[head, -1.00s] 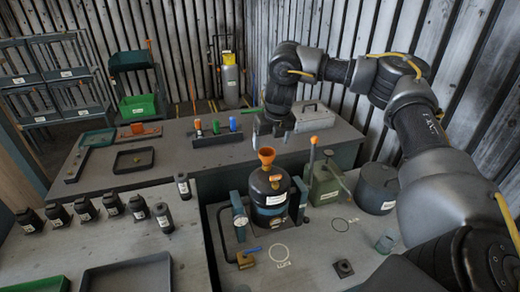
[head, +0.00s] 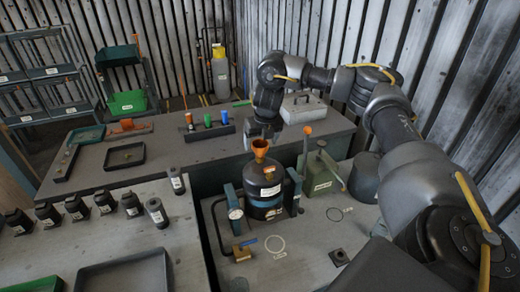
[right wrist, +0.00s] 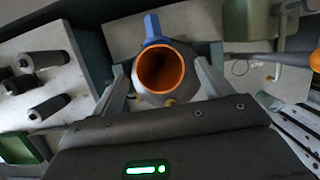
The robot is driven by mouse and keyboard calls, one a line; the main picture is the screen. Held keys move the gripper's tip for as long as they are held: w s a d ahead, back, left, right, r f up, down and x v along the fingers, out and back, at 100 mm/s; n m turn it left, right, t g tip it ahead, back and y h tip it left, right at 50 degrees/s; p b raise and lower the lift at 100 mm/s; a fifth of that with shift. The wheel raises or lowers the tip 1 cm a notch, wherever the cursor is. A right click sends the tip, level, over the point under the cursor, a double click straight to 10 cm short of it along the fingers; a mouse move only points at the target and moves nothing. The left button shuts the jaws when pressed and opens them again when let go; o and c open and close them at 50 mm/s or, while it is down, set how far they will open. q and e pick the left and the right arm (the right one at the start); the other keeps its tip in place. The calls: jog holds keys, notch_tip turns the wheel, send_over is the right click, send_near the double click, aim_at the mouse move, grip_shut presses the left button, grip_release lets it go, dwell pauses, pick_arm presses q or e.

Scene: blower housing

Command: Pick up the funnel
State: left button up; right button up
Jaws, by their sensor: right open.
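The orange funnel (head: 260,147) stands upright in the top of a dark round vessel (head: 264,182) with a white label. My right gripper (head: 262,140) is above the funnel and close to its rim, pointing down. In the right wrist view, the funnel's round mouth (right wrist: 160,70) lies between the two open fingers of the right gripper (right wrist: 161,80), with a gap on each side. The funnel's lower part is hidden there. My left gripper is not in view.
A green box (head: 322,175) with an orange-knobbed lever (head: 306,150) stands close on the right. Several dark bottles (head: 104,201) line the left table. Bench space in front right is mostly free.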

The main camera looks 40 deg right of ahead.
aim_at(260, 143)
jog(key=p+x, duration=0.1)
jog(key=x, duration=0.4)
jog(key=shift+w+d+r, duration=0.1)
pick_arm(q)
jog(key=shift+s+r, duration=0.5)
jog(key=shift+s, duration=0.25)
pick_arm(e)
jog(key=c, duration=0.9)
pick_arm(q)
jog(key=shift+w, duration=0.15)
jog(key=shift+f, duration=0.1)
pick_arm(e)
jog(key=shift+r, duration=0.1)
jog(key=shift+r+b, duration=0.45)
jog(key=shift+b, duration=0.05)
jog(key=v, duration=0.3)
jog(key=shift+w+r, duration=0.1)
jog(key=shift+r, duration=0.15)
pick_arm(q)
jog(key=shift+p, duration=0.5)
pick_arm(e)
jog(key=s+a+r, duration=0.1)
jog(key=s+r, duration=0.7)
jog(key=s, duration=0.5)
jog(key=shift+s+a+r, duration=0.2)
jog(key=shift+a+r, duration=0.1)
